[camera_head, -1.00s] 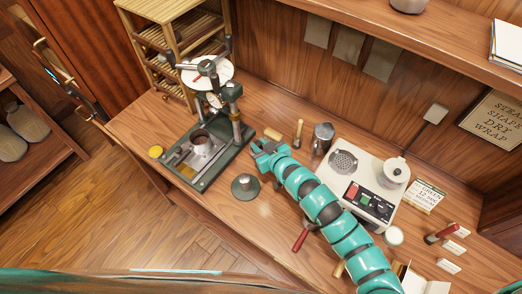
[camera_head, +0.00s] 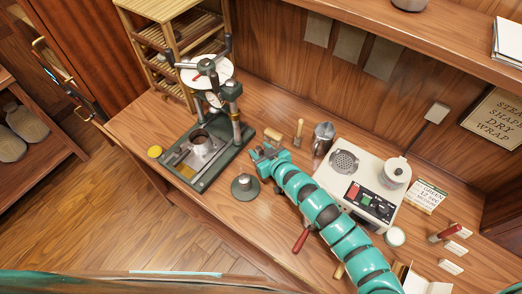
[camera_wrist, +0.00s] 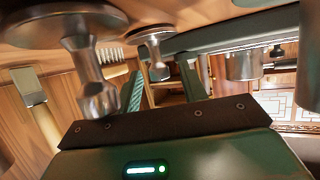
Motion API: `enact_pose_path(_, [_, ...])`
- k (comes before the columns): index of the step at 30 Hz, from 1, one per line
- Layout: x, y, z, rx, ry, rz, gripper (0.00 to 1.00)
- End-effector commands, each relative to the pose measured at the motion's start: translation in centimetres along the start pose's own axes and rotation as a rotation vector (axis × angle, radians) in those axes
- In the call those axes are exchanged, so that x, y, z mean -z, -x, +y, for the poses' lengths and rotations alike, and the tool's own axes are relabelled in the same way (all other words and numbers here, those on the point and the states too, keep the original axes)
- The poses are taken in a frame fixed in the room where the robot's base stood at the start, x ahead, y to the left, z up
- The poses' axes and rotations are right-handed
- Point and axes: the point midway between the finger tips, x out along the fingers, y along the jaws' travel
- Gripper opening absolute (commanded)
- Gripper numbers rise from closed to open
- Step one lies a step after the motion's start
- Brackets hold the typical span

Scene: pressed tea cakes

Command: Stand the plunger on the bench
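The plunger (camera_head: 245,186), a dark round disc with a short metal stem, stands stem-up on the bench (camera_head: 215,222) in the head view. My gripper (camera_head: 260,155) is just above and right of it in that picture, apart from it. In the wrist view, which appears upside down, my gripper (camera_wrist: 160,85) has its two green fingers apart. A disc with a metal stem (camera_wrist: 152,40) shows beyond the fingers. A larger, nearer disc with a stem (camera_wrist: 90,65) is at the left, outside them. I cannot tell which of these is the plunger.
The dark green press (camera_head: 232,160) with its metal cup stands left of my gripper. A small wooden piece (camera_head: 273,134), an upright wooden tool (camera_head: 298,132) and a metal pitcher (camera_head: 322,138) stand behind it.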

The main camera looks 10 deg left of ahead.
Motion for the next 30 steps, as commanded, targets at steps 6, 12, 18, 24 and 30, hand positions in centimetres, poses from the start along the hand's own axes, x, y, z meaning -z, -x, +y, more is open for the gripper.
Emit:
enact_pose_path(6, [0.5,0.2,0.0,0.0,0.0,0.0,0.42])
enact_pose_path(12, [0.0,1.9,0.2,-0.002,0.001,0.0,0.42])
enact_pose_path(18, [0.1,4.4,0.2,-0.003,0.002,0.002,0.42])
enact_pose_path(24, [0.2,7.0,0.1,-0.002,0.0,0.003,0.42])
enact_pose_path(30, [0.1,9.4,0.0,-0.001,0.001,0.001,0.42])
